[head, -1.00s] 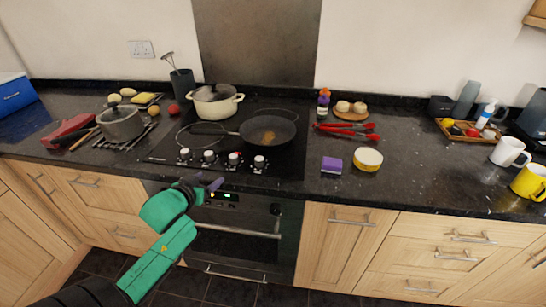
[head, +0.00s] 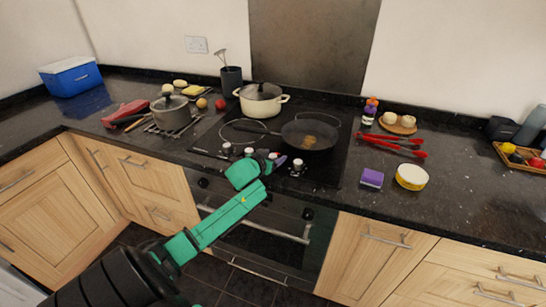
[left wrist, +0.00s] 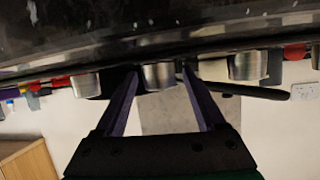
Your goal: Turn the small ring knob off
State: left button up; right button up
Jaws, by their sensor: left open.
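A row of silver control knobs runs along the front of the black hob (head: 215,137). In the head view a left knob (head: 227,149) and the rightmost knob (head: 297,168) show clear; the third from the left is partly hidden by my left gripper (head: 277,160). In the left wrist view, which looks upside down, the purple fingers of my left gripper (left wrist: 160,76) are open with one knob (left wrist: 160,74) between their tips; I cannot tell whether they touch it. Other knobs (left wrist: 248,66) stand on both sides. Which knob serves the small ring is not readable. My right gripper is not in view.
A frying pan (head: 309,136) and a cream pot (head: 262,101) stand on the hob behind the knobs. The oven handle (head: 255,222) is below. A purple sponge (head: 372,178) and a yellow-sided round tub (head: 411,177) lie on the counter to the right.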

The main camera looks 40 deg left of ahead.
pick_arm(q)
grip_shut()
jog(key=shift+d+y, duration=0.1)
jog(key=shift+y, duration=0.2)
jog(key=shift+f+n+g+y+b, duration=0.15)
jog(key=shift+n+g+y+b, duration=0.15)
jog(key=shift+n+y+b, duration=0.55)
jog(key=n+g+y+b, duration=0.3)
jog(key=n+y+b, duration=0.1)
jog(key=n+b, duration=0.1)
jog(key=shift+f+y+b, duration=0.1)
jog(key=shift+y+b, duration=0.15)
jog(key=shift+b, duration=0.5)
jog(key=shift+r+n+g+y+b, duration=0.25)
jog(key=shift+n+g+y+b, duration=0.25)
jog(key=shift+n+g+b, duration=0.35)
grip_release()
